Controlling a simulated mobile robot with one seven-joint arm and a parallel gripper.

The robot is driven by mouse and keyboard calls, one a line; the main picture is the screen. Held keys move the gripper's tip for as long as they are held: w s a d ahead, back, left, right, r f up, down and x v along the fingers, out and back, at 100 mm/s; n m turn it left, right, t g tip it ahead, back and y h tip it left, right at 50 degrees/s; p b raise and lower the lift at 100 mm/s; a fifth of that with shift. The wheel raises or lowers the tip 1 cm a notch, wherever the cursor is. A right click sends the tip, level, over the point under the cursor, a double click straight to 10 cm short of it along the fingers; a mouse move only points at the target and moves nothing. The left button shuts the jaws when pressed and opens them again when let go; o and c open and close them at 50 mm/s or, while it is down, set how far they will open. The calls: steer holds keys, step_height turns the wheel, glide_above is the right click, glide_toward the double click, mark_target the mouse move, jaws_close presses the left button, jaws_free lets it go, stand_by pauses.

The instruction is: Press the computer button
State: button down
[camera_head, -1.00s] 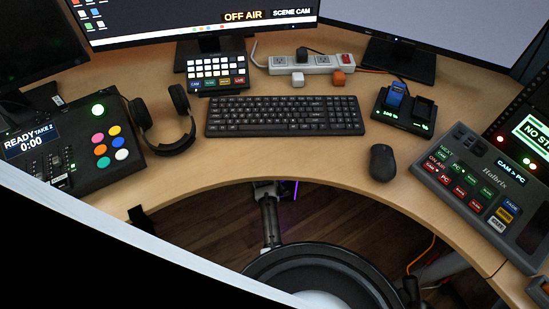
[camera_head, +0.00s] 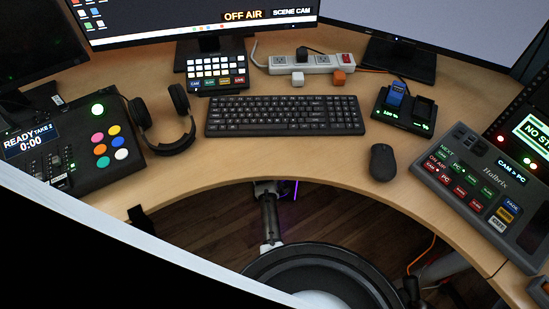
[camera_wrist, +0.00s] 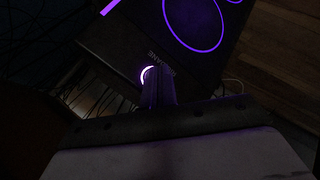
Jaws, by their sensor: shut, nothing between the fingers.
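The computer (camera_wrist: 118,38) is a dark case under the desk, with purple light rings and a purple strip. A small ring-lit button (camera_wrist: 146,75) glows near its edge in the wrist view, beside pale lettering. My gripper (camera_wrist: 158,72) is shut and empty, its tips at the ring and covering part of it. I cannot tell whether they touch the button. In the head view my arm reaches under the desk edge, and the gripper is hidden there. A thin purple glow from the computer (camera_head: 295,189) shows beside the arm.
The curved desk (camera_head: 225,170) overhangs the arm. A keyboard (camera_head: 285,115), headphones (camera_head: 170,118), a mouse (camera_head: 383,162) and control panels (camera_head: 485,185) lie on it. Dark cables (camera_wrist: 45,45) lie left of the computer.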

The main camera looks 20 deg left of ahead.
steer(key=shift+w, duration=0.15)
stand_by(0.4)
steer(key=shift+s+d+p, duration=0.15)
steer(key=shift+s+p, duration=0.3)
steer(key=shift+s, duration=0.15)
steer(key=s+d+p, duration=0.2)
steer(key=s+p, duration=0.1)
steer(key=s, duration=0.2)
steer(key=shift+s+d, duration=0.15)
steer(key=shift+s, duration=0.15)
stand_by(0.7)
